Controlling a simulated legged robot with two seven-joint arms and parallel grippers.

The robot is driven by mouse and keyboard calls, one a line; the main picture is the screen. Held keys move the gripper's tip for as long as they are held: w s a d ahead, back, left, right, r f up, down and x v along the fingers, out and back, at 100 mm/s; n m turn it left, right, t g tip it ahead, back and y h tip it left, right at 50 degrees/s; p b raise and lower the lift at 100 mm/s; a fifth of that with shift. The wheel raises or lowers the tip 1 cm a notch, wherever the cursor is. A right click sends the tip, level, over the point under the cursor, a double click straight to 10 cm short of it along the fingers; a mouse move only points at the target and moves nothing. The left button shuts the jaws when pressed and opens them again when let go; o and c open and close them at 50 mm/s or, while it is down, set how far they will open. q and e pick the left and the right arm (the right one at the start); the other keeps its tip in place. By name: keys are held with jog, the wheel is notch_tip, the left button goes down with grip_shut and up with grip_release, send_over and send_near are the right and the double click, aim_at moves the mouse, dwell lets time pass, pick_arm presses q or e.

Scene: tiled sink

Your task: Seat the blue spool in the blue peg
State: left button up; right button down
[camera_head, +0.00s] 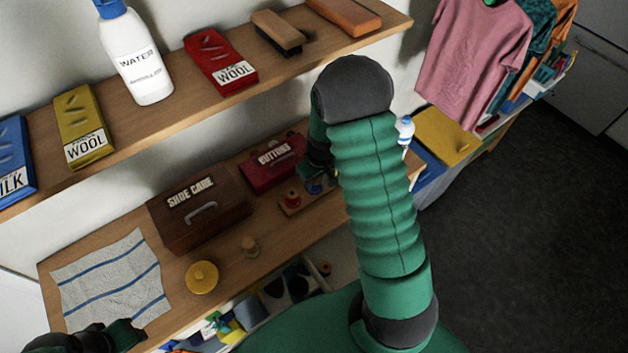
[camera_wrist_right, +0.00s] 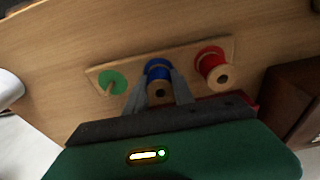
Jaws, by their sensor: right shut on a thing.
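The blue spool (camera_wrist_right: 158,72) is between the two fingers of my right gripper (camera_wrist_right: 158,88), over the middle of the peg board (camera_wrist_right: 225,46). In the head view the blue spool (camera_head: 313,187) shows beside my right gripper (camera_head: 320,170), partly behind my arm. The blue peg is hidden by the spool; I cannot tell whether the spool sits fully down. A red spool (camera_wrist_right: 212,66) stands at one end of the board, and a green disc with a bare peg (camera_wrist_right: 112,82) is at the other. My left gripper (camera_head: 95,338) is dark at the lower left, its jaws unclear.
A red buttons box (camera_head: 272,165) and a brown shoe care box (camera_head: 200,212) stand near the board. A shelf (camera_head: 130,135) runs above.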

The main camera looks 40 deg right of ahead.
jog(key=shift+s, duration=0.15)
jog(key=c, duration=1.3)
grip_release()
jog(key=shift+o, duration=1.1)
jog(key=shift+f, duration=0.1)
